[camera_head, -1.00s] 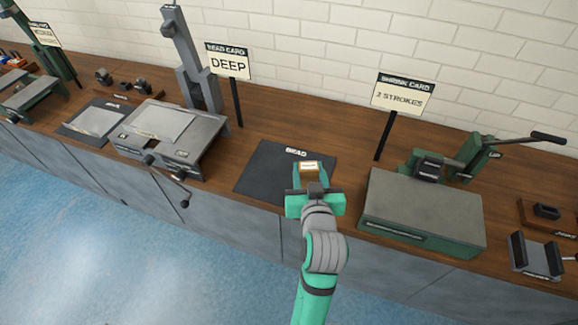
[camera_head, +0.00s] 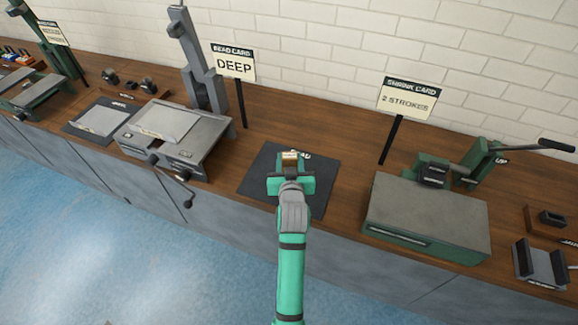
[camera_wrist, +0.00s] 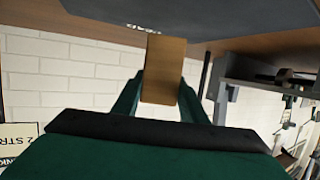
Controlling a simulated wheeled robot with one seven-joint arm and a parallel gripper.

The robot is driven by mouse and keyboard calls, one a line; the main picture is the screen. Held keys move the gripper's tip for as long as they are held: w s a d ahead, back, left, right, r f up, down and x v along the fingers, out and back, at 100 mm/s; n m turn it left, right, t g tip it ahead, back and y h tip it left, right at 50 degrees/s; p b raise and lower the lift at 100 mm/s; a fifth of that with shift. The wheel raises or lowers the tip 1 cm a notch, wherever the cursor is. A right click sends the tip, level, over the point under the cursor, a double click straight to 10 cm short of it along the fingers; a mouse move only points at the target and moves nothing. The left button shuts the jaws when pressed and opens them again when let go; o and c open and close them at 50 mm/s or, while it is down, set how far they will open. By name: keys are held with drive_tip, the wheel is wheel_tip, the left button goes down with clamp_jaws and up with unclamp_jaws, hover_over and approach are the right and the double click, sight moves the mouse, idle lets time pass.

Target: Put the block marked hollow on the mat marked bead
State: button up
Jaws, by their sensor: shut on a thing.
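A small tan block (camera_head: 290,155) is held between the fingers of my gripper (camera_head: 290,163), above or at the dark mat marked BEAD (camera_head: 256,178). The block also shows in the wrist view (camera_wrist: 163,70), upright between my two green fingers (camera_wrist: 163,92). My gripper is shut on it. The block's marking cannot be read here. In the wrist view the dark mat (camera_wrist: 230,12) shows at the top, near the block's end; whether the block touches it cannot be told. My gripper and arm hide part of the mat and its label.
A grey machine with a crank (camera_head: 165,135) stands left of the mat. A green-based machine (camera_head: 428,215) with a long lever stands right. Signs reading DEEP (camera_head: 235,66) and 2 STROKES (camera_head: 408,100) stand behind on posts. Bare wood lies between them.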

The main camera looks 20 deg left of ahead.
drive_tip(key=shift+w+a+f, duration=0.15)
drive_tip(key=shift+f, duration=1.65)
drive_tip(key=shift+f, duration=0.1)
drive_tip(key=o, duration=1.1)
